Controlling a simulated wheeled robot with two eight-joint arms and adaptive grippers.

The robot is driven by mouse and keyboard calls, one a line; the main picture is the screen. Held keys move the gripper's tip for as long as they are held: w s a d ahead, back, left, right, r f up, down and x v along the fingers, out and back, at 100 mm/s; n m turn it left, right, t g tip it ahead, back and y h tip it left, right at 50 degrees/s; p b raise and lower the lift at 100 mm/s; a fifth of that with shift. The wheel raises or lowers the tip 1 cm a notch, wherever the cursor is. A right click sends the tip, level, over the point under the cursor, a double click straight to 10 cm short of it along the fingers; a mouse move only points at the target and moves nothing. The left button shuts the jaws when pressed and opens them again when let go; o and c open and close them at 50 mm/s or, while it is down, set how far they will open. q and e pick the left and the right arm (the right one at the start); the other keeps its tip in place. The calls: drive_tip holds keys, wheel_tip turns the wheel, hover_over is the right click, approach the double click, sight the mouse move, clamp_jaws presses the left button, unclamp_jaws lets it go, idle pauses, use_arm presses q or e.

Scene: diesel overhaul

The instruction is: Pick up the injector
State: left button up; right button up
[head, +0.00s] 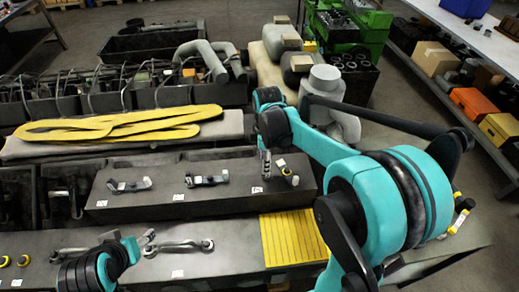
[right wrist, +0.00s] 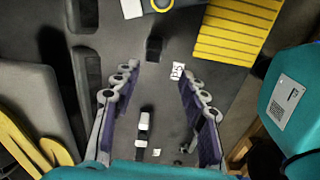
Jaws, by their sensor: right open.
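A slim dark part with pale bands (right wrist: 142,128), which looks like the injector, shows in the right wrist view. It lies between the two finger rows of my right gripper (right wrist: 160,78), nearer the left one, with a visible gap on both sides. The right gripper is open and empty. In the head view this gripper is above the right end of the dark raised block (head: 215,183), and my arm hides much of it. My left gripper (head: 130,238) is at the lower left over the front bench, close to a metal rod (head: 182,246); its finger opening is unclear.
A yellow slatted pad (head: 292,238) lies right of the metal rod. Yellow straps (head: 120,125) lie behind. Labels are scattered about.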

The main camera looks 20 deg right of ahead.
sight(267, 177)
drive_tip(key=shift+w+d+r, duration=0.2)
drive_tip(key=shift+w, duration=0.3)
drive_tip(key=shift+d+f+n, duration=0.15)
drive_tip(key=shift+f+n, duration=0.15)
drive_tip(key=f, duration=0.6)
drive_tip(key=shift+d+f, duration=0.3)
drive_tip(key=shift+d, duration=0.05)
drive_tip(key=shift+f, duration=0.3)
clamp_jaws()
